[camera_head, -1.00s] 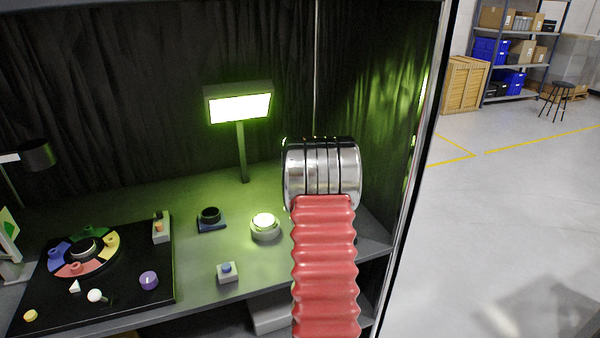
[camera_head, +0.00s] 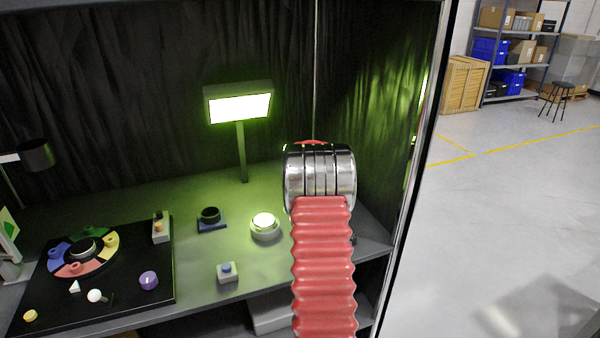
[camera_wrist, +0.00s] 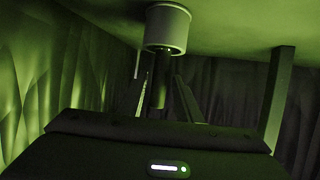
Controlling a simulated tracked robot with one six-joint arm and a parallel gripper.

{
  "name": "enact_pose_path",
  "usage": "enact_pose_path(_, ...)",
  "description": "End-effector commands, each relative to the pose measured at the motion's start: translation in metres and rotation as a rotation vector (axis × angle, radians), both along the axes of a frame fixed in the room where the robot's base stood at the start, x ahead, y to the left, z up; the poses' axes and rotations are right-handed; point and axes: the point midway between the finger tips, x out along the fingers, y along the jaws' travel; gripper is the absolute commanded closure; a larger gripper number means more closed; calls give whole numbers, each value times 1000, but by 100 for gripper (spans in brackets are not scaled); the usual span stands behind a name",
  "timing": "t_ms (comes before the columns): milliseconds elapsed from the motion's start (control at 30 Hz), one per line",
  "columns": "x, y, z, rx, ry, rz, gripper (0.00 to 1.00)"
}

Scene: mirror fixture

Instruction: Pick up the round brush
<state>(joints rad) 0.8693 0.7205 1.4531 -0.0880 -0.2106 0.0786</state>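The wrist view appears upside down, with the green-lit tabletop along its top. A pale cylinder (camera_wrist: 167,28) stands against the tabletop there. A dark upright handle-like piece (camera_wrist: 159,92), probably the round brush, lines up with the cylinder; I cannot tell whether the two are one object. My gripper (camera_wrist: 163,76) is open, with one thin finger on each side of the dark piece. Contact between them is not visible. In the head view, my red arm and silver wrist hide the gripper and the brush.
A lit lamp (camera_head: 240,108) stands on a post at the back. A black board (camera_head: 130,300) holds a coloured ring (camera_head: 112,241). A frame edge closes the right side.

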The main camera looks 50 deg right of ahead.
Motion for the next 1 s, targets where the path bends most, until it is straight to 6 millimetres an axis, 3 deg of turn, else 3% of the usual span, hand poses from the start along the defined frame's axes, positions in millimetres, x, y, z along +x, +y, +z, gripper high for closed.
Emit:
enact_pose_path(433, 0, 0, 0, 0, 0, 0, 100)
enact_pose_path(767, 0, 0, 1, -1, -1, 0, 100)
enact_pose_path(1000, 1, 0, 20, -3, -3, 0, 100)
